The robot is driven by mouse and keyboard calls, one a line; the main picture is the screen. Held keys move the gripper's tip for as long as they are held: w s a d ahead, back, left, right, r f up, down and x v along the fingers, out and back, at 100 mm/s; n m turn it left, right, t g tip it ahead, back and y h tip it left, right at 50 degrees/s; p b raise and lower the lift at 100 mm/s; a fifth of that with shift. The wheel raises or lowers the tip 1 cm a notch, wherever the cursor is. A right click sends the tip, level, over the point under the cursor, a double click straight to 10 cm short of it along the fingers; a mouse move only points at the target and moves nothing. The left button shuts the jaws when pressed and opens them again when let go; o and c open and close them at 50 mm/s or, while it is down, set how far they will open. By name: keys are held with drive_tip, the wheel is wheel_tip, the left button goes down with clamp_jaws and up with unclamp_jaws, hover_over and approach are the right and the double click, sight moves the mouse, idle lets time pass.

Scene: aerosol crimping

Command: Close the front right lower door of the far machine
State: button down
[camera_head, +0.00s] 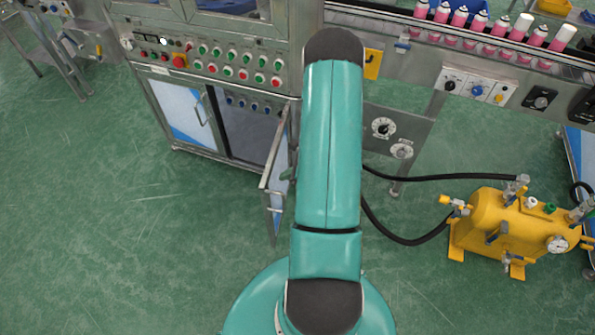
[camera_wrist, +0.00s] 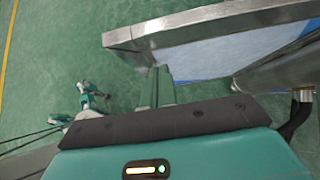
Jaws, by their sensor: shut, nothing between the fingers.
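The machine (camera_head: 215,50) stands at the upper left in the head view. Its front right lower door (camera_head: 276,178) is swung open towards me and seen nearly edge-on, with the dark compartment (camera_head: 248,130) exposed beside it. The left lower door (camera_head: 180,108) is shut. In the wrist view, a steel-framed door panel (camera_wrist: 235,52) with a pale blue face crosses the upper right. My gripper (camera_wrist: 158,82) is shut and empty, close by the panel's lower left corner; contact cannot be told. In the head view my arm hides the gripper.
A yellow tank (camera_head: 500,225) with black hoses stands on the floor at the right. A conveyor with pink cans (camera_head: 460,16) runs along the top right. Green floor is clear at the left and in front of the machine.

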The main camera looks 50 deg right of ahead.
sight(269, 177)
drive_tip(key=shift+w+a+r, duration=0.1)
drive_tip(key=shift+w+a, duration=0.3)
drive_tip(key=shift+w, duration=0.25)
drive_tip(key=shift+w+a, duration=0.35)
drive_tip(key=shift+w, duration=0.3)
